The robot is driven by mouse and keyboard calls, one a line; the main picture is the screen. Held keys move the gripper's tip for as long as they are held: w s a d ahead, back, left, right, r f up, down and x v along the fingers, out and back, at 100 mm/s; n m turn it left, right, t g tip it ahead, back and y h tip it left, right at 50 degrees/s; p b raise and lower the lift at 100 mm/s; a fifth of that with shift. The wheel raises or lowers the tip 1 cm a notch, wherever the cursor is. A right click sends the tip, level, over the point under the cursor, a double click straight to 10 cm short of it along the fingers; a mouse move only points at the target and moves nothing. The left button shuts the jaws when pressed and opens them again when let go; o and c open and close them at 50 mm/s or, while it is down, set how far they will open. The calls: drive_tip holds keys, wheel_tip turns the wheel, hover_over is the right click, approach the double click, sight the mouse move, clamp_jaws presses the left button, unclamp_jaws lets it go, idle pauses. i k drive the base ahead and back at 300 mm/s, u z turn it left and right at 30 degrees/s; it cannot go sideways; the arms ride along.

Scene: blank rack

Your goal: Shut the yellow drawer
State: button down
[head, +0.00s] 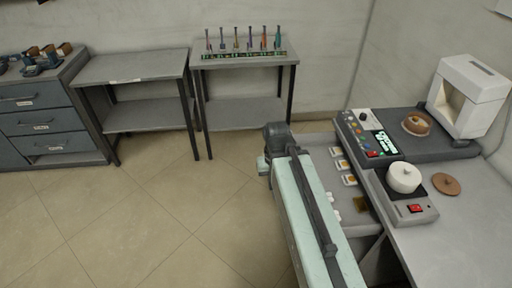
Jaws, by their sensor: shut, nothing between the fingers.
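No drawer with a yellow front shows in the head view. A grey, shallow, open drawer or tray (318,140) lies along the left side of the right-hand bench, with several small white-and-yellow pieces (348,180) in it. I cannot tell whether it is the yellow drawer. My pale green arm (312,215) crosses in front of it and hides part of it. My gripper's fingers are hidden behind the arm.
The right-hand bench (460,235) holds a dark control panel, a white machine (470,95) and a small scale-like device (408,205). A blue-grey drawer cabinet (45,122), an empty table (135,68) and a tool-rack table (240,62) stand at the back. The floor on the left is clear.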

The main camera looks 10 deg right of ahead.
sight(353, 224)
drive_tip(key=u, duration=0.05)
drive_tip(key=i, duration=0.5)
drive_tip(key=u, duration=2.1)
